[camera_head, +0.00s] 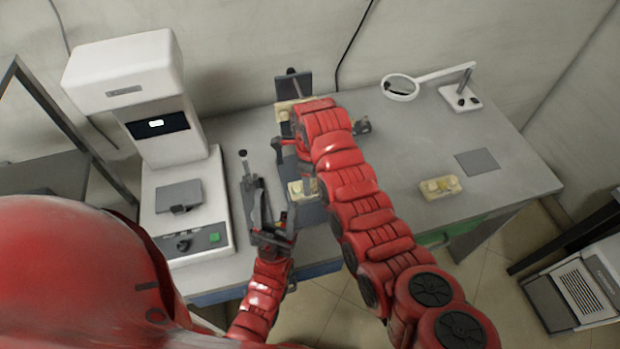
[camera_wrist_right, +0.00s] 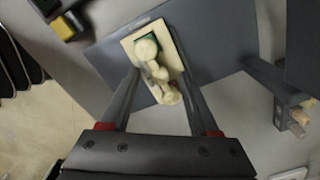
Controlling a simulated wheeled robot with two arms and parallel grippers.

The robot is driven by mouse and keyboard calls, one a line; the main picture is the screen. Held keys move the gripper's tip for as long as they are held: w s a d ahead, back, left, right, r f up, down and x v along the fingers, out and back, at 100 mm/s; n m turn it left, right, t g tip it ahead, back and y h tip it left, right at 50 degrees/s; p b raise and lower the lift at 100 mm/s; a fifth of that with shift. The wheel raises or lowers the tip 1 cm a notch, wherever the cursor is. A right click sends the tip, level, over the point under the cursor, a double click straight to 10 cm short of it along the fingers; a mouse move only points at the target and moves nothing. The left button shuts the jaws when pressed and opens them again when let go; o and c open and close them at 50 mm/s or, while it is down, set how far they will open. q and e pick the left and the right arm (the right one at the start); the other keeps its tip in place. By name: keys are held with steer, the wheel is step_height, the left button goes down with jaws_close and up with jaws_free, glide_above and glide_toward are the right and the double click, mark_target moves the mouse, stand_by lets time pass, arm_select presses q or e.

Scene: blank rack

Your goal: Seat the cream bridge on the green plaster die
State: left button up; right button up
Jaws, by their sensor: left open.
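In the right wrist view, a cream bridge (camera_wrist_right: 158,74) of rounded teeth lies along a pale block with the green die (camera_wrist_right: 147,47) showing at its far end. Whether the bridge is fully seated cannot be told. My right gripper (camera_wrist_right: 161,72) has its two fingers on either side of the bridge; contact is unclear. In the head view its fingers are mostly hidden by my right arm. A pale block (camera_head: 297,190) shows there on a dark mat (camera_head: 313,214). My left gripper (camera_head: 262,205) is open, left of that block, holding nothing visible.
A white machine (camera_head: 175,180) stands at the left. A magnifier lamp (camera_head: 400,87) stands at the back right. Another cream block (camera_head: 440,187) and a flat grey plate (camera_head: 478,162) lie on the right. A dark stand (camera_head: 293,85) is at the back.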

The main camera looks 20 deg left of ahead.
steer(key=shift+r, duration=0.5)
step_height(320, 180, up, 4)
steer(key=shift+w+f+b, duration=0.1)
steer(key=shift+b, duration=0.35)
step_height(320, 180, up, 13)
steer(key=p, duration=0.2)
steer(key=shift+f, duration=0.2)
